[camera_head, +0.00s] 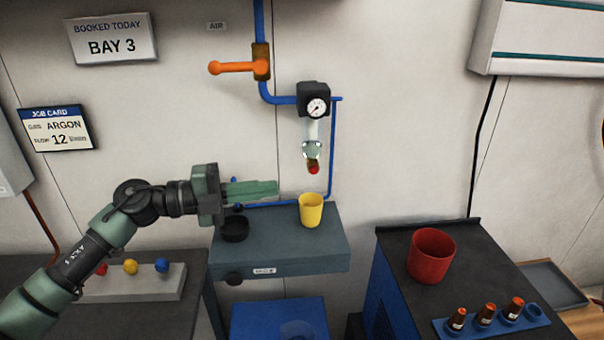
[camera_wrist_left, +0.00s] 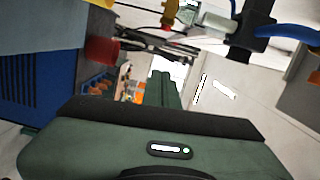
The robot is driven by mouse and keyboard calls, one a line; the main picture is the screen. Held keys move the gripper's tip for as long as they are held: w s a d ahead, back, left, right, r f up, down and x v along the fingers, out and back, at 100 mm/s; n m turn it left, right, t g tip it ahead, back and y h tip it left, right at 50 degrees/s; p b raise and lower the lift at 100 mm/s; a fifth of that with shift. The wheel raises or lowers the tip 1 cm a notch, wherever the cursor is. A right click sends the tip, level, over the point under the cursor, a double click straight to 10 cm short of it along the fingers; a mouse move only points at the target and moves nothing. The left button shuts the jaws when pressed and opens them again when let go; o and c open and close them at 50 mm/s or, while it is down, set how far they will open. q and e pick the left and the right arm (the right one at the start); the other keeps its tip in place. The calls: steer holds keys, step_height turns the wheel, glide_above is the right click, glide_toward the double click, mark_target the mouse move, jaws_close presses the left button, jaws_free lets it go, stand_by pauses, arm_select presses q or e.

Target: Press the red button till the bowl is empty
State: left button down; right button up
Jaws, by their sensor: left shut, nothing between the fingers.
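The filter bowl (camera_head: 311,148) is a clear cylinder hanging under a black regulator with a round gauge (camera_head: 317,107) on the wall. Its liquid level is too small to tell. The red button (camera_head: 313,170) sits at the bottom end of a brass fitting under the bowl. A yellow cup (camera_head: 311,211) stands on the grey shelf below it. My left gripper (camera_head: 277,188) is shut and empty, pointing right, left of the button and a little lower, apart from it. The bowl (camera_wrist_left: 216,20) also shows in the left wrist view, beyond the fingers. My right gripper is out of view.
An orange valve handle (camera_head: 236,67) sticks out left on the blue pipe. A black dish (camera_head: 235,229) is on the shelf (camera_head: 285,257) beneath my gripper. A red bucket (camera_head: 431,256) and small bottles in a blue rack (camera_head: 450,328) stand on the right cabinet.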

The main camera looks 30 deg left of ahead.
mark_target(314, 170)
arm_select(q)
steer(key=w+d+p, duration=0.3)
steer(key=w+p, duration=0.1)
steer(key=w, duration=0.5)
steer(key=shift+d+f, duration=0.2)
steer(key=shift+f, duration=0.1)
